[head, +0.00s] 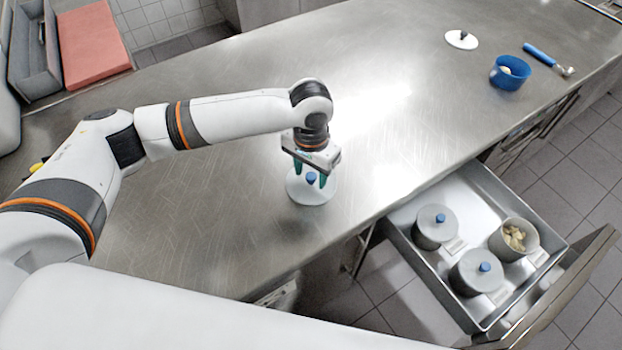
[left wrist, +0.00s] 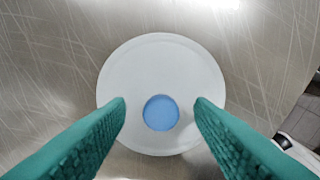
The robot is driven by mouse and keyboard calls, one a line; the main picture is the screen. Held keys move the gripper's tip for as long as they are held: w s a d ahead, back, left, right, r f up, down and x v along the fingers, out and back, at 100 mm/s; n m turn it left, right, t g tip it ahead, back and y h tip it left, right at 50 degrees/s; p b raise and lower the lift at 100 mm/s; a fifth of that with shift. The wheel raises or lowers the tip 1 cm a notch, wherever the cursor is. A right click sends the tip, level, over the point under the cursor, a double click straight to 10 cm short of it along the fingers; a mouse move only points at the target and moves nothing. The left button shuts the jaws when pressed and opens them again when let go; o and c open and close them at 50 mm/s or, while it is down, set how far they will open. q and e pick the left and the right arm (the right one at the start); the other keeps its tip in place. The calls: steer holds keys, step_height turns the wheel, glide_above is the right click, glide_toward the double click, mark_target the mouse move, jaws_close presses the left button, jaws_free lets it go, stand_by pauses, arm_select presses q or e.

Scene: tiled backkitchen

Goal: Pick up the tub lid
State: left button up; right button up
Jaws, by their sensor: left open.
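The tub lid (head: 310,192) is a white-grey disc with a blue knob, lying flat on the steel counter. It fills the middle of the left wrist view (left wrist: 160,60), with its blue knob (left wrist: 161,112) between my fingers. My left gripper (head: 316,178) points down over the lid, its green fingers open on either side of the knob. In the left wrist view the fingers (left wrist: 160,115) show a gap on both sides of the knob. My right gripper is not in view.
An open drawer (head: 408,246) at the lower right holds two lidded tubs (head: 434,228) and an open tub (head: 513,240) with pale contents. A white lid with a black knob (head: 461,40), a blue cup (head: 509,73) and a blue-handled scoop (head: 545,57) lie at the far right. A red board (head: 92,45) is at the far left.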

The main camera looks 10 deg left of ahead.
arm_select(q)
jaws_close()
steer(key=shift+r, duration=0.15)
